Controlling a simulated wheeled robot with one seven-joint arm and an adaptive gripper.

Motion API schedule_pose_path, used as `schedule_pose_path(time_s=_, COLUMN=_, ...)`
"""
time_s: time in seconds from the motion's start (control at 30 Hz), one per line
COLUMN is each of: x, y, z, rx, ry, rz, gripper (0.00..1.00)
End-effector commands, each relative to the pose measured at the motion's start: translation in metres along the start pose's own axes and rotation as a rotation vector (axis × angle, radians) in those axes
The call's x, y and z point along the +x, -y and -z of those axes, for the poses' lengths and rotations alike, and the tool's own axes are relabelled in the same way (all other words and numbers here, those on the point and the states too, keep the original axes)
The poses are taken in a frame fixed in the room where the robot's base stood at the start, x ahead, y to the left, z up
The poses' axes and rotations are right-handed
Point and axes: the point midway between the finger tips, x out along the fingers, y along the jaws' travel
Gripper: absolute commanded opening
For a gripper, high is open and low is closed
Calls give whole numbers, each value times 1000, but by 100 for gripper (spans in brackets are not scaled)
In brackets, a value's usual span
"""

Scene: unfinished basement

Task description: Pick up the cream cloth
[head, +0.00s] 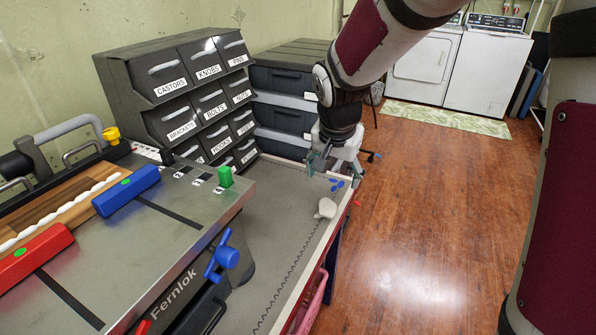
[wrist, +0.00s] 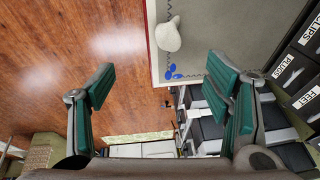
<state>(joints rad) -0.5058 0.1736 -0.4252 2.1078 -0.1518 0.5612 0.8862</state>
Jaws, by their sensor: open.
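A small cream lump, which looks like the crumpled cream cloth (head: 326,208), lies on the grey worktop near its right edge. In the wrist view the cloth (wrist: 168,36) is at the top centre, beyond the fingertips and roughly between their lines. My gripper (head: 334,168) is above the far part of the worktop, behind the cloth in the head view. In the wrist view its green-padded fingers (wrist: 160,84) are spread wide with nothing between them. The gripper and cloth are apart.
A blue winged knob (head: 337,184) lies just beyond the cloth, by the worktop's pale raised edge (head: 303,285). Labelled drawer bins (head: 190,95) and dark drawer units (head: 285,85) stand behind. A clamping workbench (head: 190,215) fills the left. Wooden floor (head: 430,220) is clear at right.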

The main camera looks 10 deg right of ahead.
Motion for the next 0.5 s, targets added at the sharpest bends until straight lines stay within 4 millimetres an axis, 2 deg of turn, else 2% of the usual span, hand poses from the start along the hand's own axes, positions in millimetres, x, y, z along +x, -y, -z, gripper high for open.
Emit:
schedule_pose_path(time_s=0.03, x=24, y=10, z=2, rx=14, ry=-13, rz=-17, gripper=71)
schedule_pose_path(time_s=0.1, x=41, y=19, z=5, rx=38, ry=-33, rz=-28, gripper=71)
schedule_pose_path(time_s=0.27, x=63, y=30, z=10, rx=69, ry=-61, rz=-40, gripper=71)
schedule_pose_path(time_s=0.37, x=73, y=31, z=11, rx=76, ry=-65, rz=-45, gripper=71)
schedule_pose_path(time_s=0.5, x=98, y=29, z=12, rx=76, ry=-64, rz=-47, gripper=71)
